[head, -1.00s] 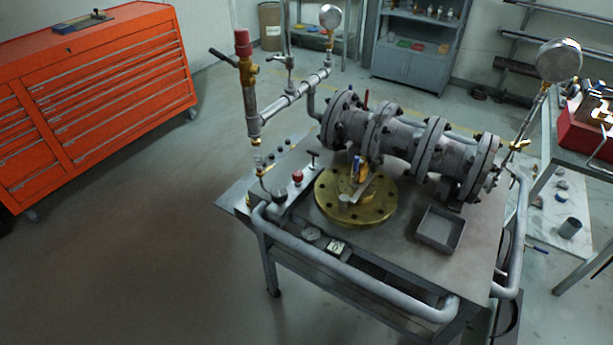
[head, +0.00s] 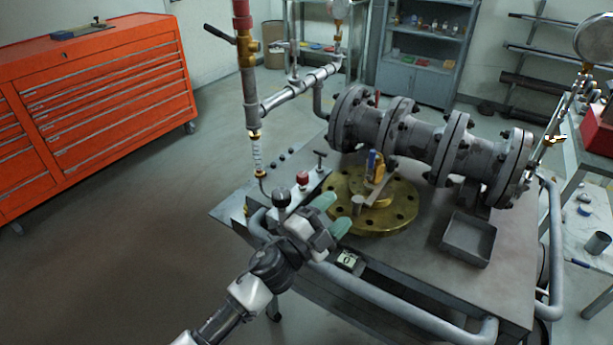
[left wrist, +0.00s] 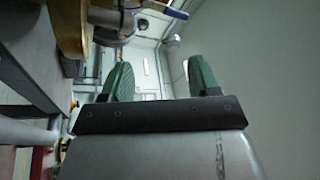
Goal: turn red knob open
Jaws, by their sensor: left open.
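The red knob (head: 302,178) stands on a small grey control box (head: 290,205) at the left front of the metal cart, in the head view. A black knob (head: 282,196) is to its left and a black T-handle (head: 320,158) to its right. My left gripper (head: 332,214) is open and empty, its green fingers in front of the box and just below and right of the red knob, apart from it. In the left wrist view, both fingers (left wrist: 160,77) point upward with a wide gap between them; I cannot make out the red knob there.
A brass flange (head: 392,212) lies right beside my fingers, with a blue-handled valve (head: 374,165) on it. A tubular rail (head: 400,308) runs along the cart's front. A grey tray (head: 468,240) and large flanged pipe (head: 425,138) are further right. The floor at left is clear.

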